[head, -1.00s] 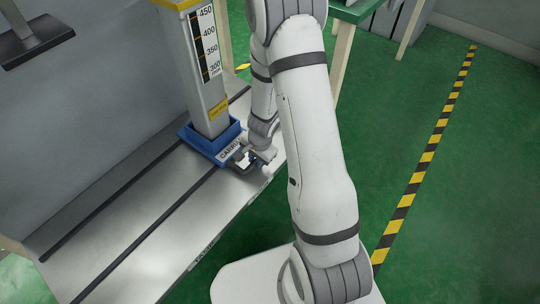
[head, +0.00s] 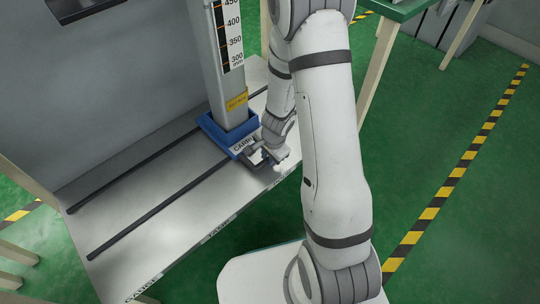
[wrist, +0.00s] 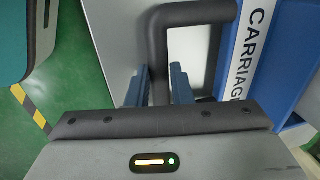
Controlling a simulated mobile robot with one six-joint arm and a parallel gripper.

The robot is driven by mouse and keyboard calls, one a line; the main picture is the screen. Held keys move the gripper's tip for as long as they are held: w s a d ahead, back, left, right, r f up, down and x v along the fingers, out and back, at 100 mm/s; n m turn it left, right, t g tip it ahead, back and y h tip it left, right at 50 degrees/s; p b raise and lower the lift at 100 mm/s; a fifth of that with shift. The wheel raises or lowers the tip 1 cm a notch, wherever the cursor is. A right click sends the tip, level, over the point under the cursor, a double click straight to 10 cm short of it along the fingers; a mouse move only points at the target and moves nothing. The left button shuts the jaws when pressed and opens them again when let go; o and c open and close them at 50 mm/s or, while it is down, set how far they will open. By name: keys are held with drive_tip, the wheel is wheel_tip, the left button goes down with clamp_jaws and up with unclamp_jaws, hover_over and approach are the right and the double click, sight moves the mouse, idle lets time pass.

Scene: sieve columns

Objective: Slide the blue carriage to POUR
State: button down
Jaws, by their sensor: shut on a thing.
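The blue carriage (head: 209,127) is a blue base around the foot of a tall grey column (head: 225,80) with a millimetre scale. It stands on the metal bench at two dark rails. Its white label, reading CARRIAGE, shows large in the wrist view (wrist: 249,55). A dark grey handle (wrist: 157,45) sticks out from its front. My gripper (wrist: 155,84) is shut on the handle, one blue-grey finger on each side of the bar. In the head view my gripper (head: 268,157) is at the carriage's front, partly hidden by my arm. I cannot read POUR anywhere.
The front rail (head: 150,215) and back rail (head: 120,165) run left from the carriage along the bench (head: 115,275), with clear metal there. Small labels on the bench's front edge are unreadable. A green table (head: 405,9) stands behind on the right. Striped tape (head: 450,180) marks the floor.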

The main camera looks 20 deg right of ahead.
drive_tip(key=c, duration=1.3)
unclamp_jaws()
drive_tip(key=shift+w, duration=0.1)
wheel_tip(320, 180, up, 8)
drive_tip(key=s+p, duration=0.1)
drive_tip(key=p, duration=0.5)
drive_tip(key=shift+s+d+f, duration=0.15)
drive_tip(key=shift+d, duration=0.2)
